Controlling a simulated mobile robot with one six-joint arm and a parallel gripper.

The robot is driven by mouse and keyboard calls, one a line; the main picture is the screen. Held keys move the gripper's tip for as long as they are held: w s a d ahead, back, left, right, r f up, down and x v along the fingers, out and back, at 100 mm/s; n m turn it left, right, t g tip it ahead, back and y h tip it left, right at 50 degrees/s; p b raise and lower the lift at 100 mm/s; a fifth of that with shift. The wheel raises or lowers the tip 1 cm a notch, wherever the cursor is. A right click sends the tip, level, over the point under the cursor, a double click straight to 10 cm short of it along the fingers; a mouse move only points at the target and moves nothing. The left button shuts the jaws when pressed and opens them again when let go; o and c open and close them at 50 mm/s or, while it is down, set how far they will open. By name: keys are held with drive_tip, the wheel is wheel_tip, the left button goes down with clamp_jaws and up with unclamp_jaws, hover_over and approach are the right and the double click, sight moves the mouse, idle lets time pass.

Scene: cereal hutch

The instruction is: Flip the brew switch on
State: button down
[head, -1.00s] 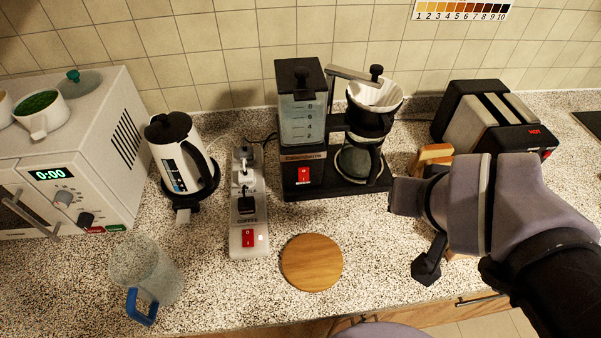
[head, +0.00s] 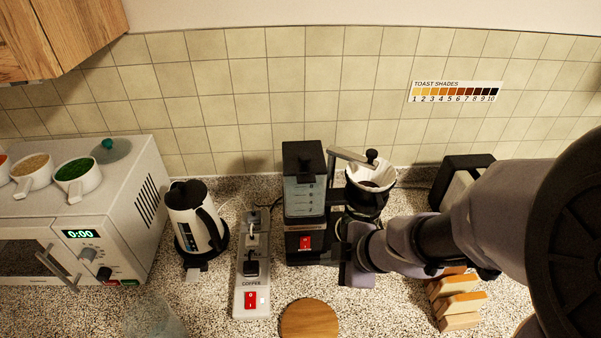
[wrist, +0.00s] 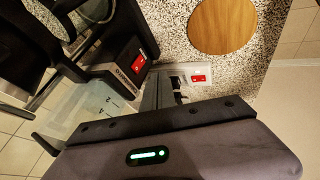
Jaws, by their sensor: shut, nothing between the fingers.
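The coffee maker (head: 303,190) stands against the back of the counter. Its red brew switch (head: 305,242) is on the front of its base. The switch also shows in the wrist view (wrist: 140,61), apart from my fingers. I cannot tell which way the rocker is set. My gripper (head: 343,252) is in front of the coffee maker's right half, just right of the switch, and hides most of the carafe. In the wrist view my fingers (wrist: 158,90) are together and empty.
A power strip (head: 252,270) with its own red switch (head: 250,300) lies left of the coffee maker. A kettle (head: 194,220) and microwave (head: 110,215) stand further left. A round wooden board (head: 309,320) lies in front. Bread slices (head: 458,300) and a toaster (head: 455,180) are right.

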sight(305, 243)
drive_tip(key=w+a+f+b, duration=0.1)
drive_tip(key=w+a+f, duration=0.2)
drive_tip(key=w+f, duration=0.5)
drive_tip(key=shift+w+a+f, duration=0.15)
drive_tip(key=shift+a+f, duration=0.05)
drive_tip(key=shift+w+f, duration=0.1)
drive_tip(key=shift+w, duration=0.1)
